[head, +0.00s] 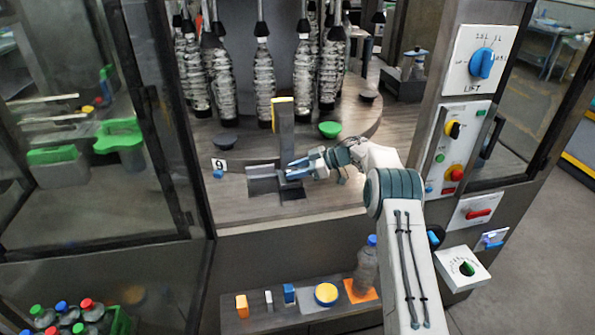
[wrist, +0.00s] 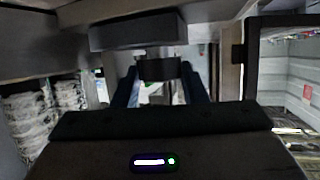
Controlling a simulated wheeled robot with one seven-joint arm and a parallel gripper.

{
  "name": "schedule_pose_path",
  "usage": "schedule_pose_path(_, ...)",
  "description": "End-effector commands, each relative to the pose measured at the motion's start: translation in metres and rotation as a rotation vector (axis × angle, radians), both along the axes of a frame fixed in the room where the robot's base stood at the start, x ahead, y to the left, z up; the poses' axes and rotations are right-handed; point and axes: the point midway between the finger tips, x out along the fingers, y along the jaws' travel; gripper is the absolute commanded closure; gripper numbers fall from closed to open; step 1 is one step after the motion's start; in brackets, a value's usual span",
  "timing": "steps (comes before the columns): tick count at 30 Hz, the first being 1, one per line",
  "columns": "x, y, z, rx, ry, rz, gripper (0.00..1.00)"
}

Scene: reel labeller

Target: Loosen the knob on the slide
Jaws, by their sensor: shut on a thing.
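The slide (head: 264,186) is a grey plate low on the machine deck, with an upright grey post (head: 284,135) topped in yellow behind it. My gripper (head: 293,172) is at the slide, right in front of the post's foot. Its blue fingers show in the wrist view on both sides of a dark, blocky piece, which I take to be the knob (wrist: 160,68). The gripper is shut on it. In the head view the fingers hide the knob, so I cannot tell how far it is turned.
Wrapped bottles (head: 264,85) hang behind the post. A green disc (head: 330,129) and a dark disc (head: 229,140) stand on the deck. A front shelf holds a yellow round piece (head: 326,293) and a bottle (head: 366,268). A control panel (head: 459,150) stands at right.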

Motion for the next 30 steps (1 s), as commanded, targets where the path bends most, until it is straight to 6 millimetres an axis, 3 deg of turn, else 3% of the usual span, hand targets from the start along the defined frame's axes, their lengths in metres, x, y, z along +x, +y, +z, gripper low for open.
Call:
schedule_pose_path(27,0.0042,-0.0035,0.0021,0.0,-0.006,0.076,0.84)
schedule_pose_path(28,0.0041,-0.0036,0.0023,0.0,-0.006,0.076,0.53)
schedule_pose_path(30,0.0038,-0.0031,0.0022,0.0,-0.006,0.077,0.52)
